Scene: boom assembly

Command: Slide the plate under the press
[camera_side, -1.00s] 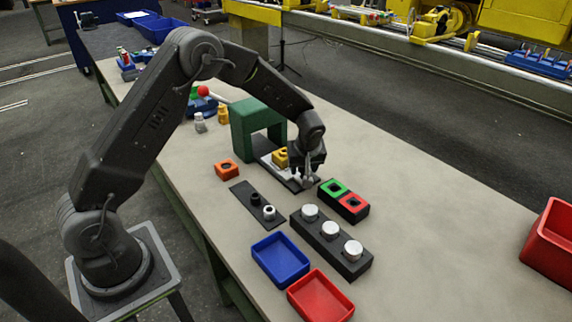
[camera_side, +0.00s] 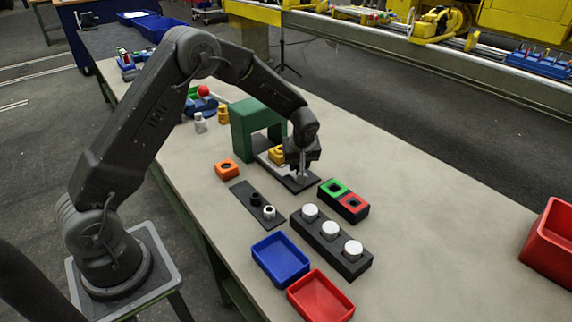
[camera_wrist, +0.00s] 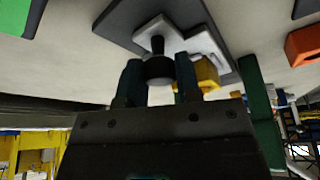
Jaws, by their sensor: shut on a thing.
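The pale plate (camera_side: 265,160) lies on a dark flat base (camera_side: 299,188) in front of the green press (camera_side: 241,130), an arch with an opening. A yellow block (camera_side: 277,154) with a dark hole sits on the plate near the opening. My gripper (camera_side: 302,176) points down at the plate's near end. In the wrist view my gripper (camera_wrist: 158,82) has its fingers on both sides of the dark knob (camera_wrist: 159,66) that stands on the plate (camera_wrist: 155,33). The press (camera_wrist: 256,95) shows at the right there. The inside of the arch is partly hidden.
An orange block (camera_side: 227,168) stands left of the base. A dark strip with two small pegs (camera_side: 248,204), a green and red socket block (camera_side: 344,200) and a black rack with white cylinders (camera_side: 350,262) stand nearer. Blue (camera_side: 281,260) and red (camera_side: 320,298) trays lie in front.

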